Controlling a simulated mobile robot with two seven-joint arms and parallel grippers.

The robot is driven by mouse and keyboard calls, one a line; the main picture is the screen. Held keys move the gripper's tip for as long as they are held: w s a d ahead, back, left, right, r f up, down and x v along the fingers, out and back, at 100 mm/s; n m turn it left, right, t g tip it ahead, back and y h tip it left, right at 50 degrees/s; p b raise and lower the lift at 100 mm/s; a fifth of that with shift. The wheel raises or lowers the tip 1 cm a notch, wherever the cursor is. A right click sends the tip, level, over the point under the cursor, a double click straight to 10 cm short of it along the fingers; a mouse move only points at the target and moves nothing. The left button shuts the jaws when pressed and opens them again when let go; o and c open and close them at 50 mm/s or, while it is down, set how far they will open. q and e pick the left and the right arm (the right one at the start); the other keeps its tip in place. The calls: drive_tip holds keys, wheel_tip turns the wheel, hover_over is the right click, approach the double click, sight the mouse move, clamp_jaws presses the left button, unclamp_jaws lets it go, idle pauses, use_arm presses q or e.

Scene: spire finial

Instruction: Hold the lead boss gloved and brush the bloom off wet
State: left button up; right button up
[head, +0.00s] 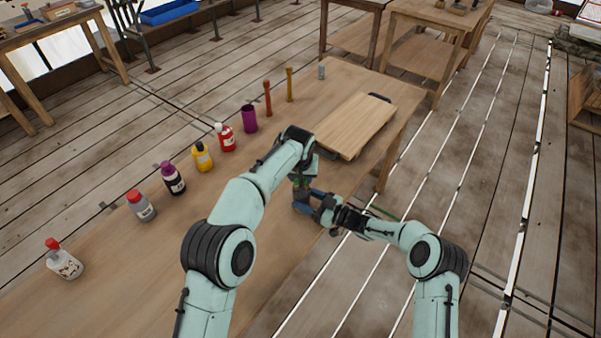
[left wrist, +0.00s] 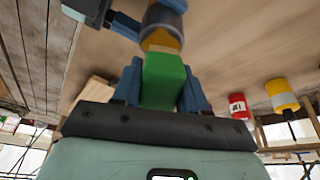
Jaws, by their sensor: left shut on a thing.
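My left gripper (left wrist: 162,88) is shut on a green block-like handle (left wrist: 164,78), which points away from the wrist. A brownish-yellow end (left wrist: 160,40) shows beyond the green and meets or nearly meets a dark grey rounded piece (left wrist: 164,20), perhaps the lead boss. The head view shows this grey piece (head: 300,195) small, below my left gripper. The blue fingers of my right gripper (head: 311,202) are apart, one on either side of the grey piece. Whether they press on it I cannot tell. My left fingers are mostly hidden in the head view.
A row of bottles runs along the table's left side, including a red one (head: 225,137) and a yellow one (head: 202,157). A purple cup (head: 249,118) and a wooden board (head: 345,125) are farther back. The near tabletop (head: 150,270) is clear.

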use_arm(q)
drive_tip(key=shift+f, duration=0.6)
idle(0.9)
drive_tip(key=shift+a, duration=0.1)
drive_tip(key=shift+s+a, duration=0.3)
drive_tip(key=shift+s, duration=0.05)
drive_tip(key=shift+w+d, duration=0.75)
drive_tip(key=shift+s+a, duration=0.75)
drive_tip(key=shift+s, duration=0.05)
drive_tip(key=shift+w+d+f, duration=0.1)
drive_tip(key=shift+w+d, duration=0.65)
drive_tip(key=shift+w, duration=0.05)
drive_tip(key=shift+s+a, duration=0.75)
drive_tip(key=shift+s, duration=0.05)
drive_tip(key=shift+w+d, duration=0.75)
drive_tip(key=shift+w, duration=0.05)
